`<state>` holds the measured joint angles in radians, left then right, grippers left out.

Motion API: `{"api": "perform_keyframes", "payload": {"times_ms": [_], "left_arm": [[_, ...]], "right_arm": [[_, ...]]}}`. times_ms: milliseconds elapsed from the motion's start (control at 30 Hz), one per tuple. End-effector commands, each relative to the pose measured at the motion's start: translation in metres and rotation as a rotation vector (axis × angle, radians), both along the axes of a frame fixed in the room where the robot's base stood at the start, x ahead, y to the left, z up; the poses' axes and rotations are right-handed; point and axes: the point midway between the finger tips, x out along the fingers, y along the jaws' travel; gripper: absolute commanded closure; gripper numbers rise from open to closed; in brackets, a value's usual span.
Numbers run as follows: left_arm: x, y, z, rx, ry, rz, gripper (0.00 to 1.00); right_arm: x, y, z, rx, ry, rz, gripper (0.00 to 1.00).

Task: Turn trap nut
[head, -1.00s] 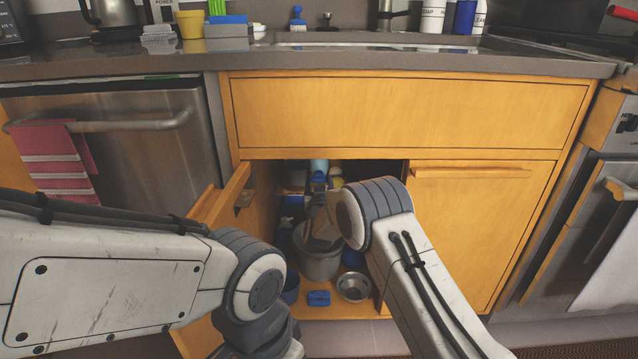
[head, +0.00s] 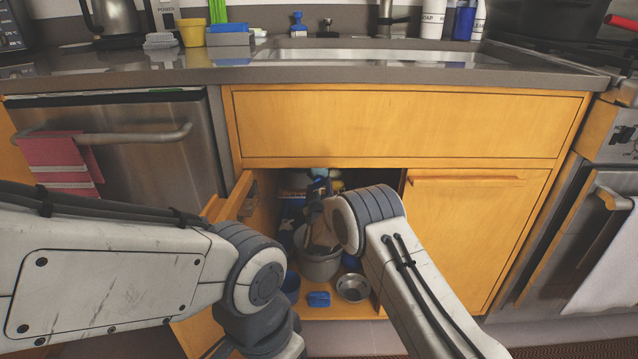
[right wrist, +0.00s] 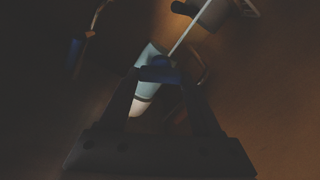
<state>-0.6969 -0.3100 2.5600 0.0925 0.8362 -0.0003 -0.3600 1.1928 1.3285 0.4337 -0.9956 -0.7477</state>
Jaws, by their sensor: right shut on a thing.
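My right gripper (head: 322,186) reaches into the open cabinet under the sink, mostly hidden behind my right forearm in the head view. In the dark right wrist view, its fingers (right wrist: 160,76) come together on a blue nut (right wrist: 160,72). The nut sits at a pale pipe piece (right wrist: 150,58), whose lighter end shows below between the fingers. The pipe also shows faintly at the top of the opening (head: 319,174). Whether the nut is turned cannot be told. My left arm crosses the lower left, and its gripper is out of sight.
A grey bucket (head: 320,268) stands on the cabinet floor below my right gripper. A blue sponge-like block (head: 318,299) and a metal bowl (head: 353,287) lie at the front. The open left door (head: 236,208) and closed right door (head: 470,235) flank the opening.

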Motion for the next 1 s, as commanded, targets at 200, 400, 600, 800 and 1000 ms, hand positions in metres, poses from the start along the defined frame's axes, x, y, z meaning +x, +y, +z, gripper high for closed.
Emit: {"api": "perform_keyframes", "payload": {"times_ms": [200,400,600,800,1000], "left_arm": [[0.0,0.0,0.015,0.0,0.0,0.0,0.5],[0.0,0.0,0.024,0.0,0.0,0.0,0.5],[0.0,0.0,0.031,0.0,0.0,0.0,0.5],[0.0,0.0,0.037,0.0,0.0,0.0,0.5],[0.0,0.0,0.043,0.0,0.0,0.0,0.5]], "right_arm": [[0.0,0.001,0.001,-0.207,0.001,0.0,0.91],[0.0,0.002,0.001,-0.396,0.0,0.0,0.91],[0.0,0.002,0.0,-0.586,0.001,0.001,0.91],[0.0,0.002,-0.001,-0.776,0.001,0.001,0.91],[0.0,0.003,-0.002,-0.966,0.001,0.002,0.91]]}}
